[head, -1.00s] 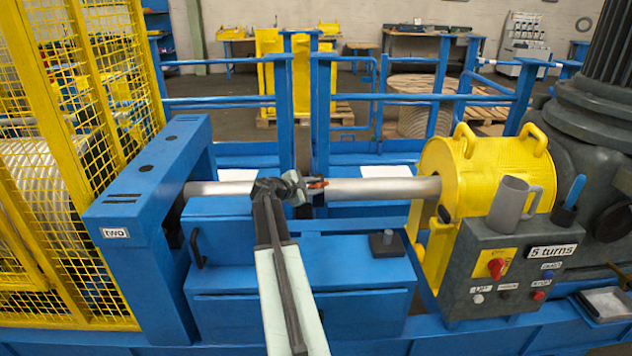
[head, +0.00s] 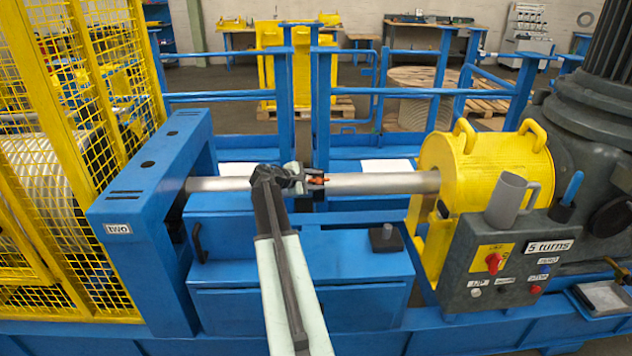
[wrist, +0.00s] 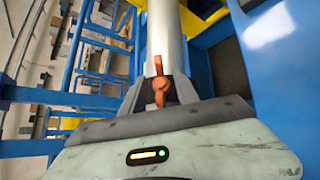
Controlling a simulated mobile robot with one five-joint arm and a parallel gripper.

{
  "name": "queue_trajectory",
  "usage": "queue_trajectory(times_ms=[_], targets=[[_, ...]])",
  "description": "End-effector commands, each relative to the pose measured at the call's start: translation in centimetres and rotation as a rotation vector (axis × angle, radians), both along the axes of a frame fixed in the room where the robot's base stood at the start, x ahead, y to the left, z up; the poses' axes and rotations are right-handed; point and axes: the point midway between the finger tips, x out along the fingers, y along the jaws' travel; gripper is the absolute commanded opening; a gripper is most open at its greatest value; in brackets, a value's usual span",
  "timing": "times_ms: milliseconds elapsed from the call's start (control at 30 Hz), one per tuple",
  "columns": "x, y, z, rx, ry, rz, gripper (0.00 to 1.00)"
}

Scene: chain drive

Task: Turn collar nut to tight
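A long grey shaft (head: 385,184) runs level between the blue frame and the yellow housing. A small orange part (head: 318,181), which I take to be the collar nut or its lever, is at the shaft near its middle. My gripper (head: 322,181) is at this part, its dark fingers on either side of it. In the wrist view the orange part (wrist: 159,88) stands between the fingertips of my gripper (wrist: 161,82), in line with the shaft (wrist: 165,35). Whether the fingers press on it cannot be told. The rest of the nut is hidden by my gripper.
A blue frame marked "two" (head: 150,180) and a yellow mesh guard (head: 60,130) stand left. A yellow housing (head: 490,175) and a grey control box (head: 500,262) with a "5 turns" label and mug (head: 507,200) stand right. A blue cabinet (head: 350,265) lies below the shaft.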

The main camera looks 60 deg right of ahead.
Motion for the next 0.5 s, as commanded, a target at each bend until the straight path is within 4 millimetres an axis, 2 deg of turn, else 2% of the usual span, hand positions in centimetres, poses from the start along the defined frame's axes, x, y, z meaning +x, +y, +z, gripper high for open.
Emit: queue_trajectory(times_ms=[300, 500], targets=[[0.2, 0.3, 0.1, 0.002, -0.001, 0.002, 0.36], [0.7, 2.6, 1.6, 0.003, 0.000, 0.004, 0.36]])
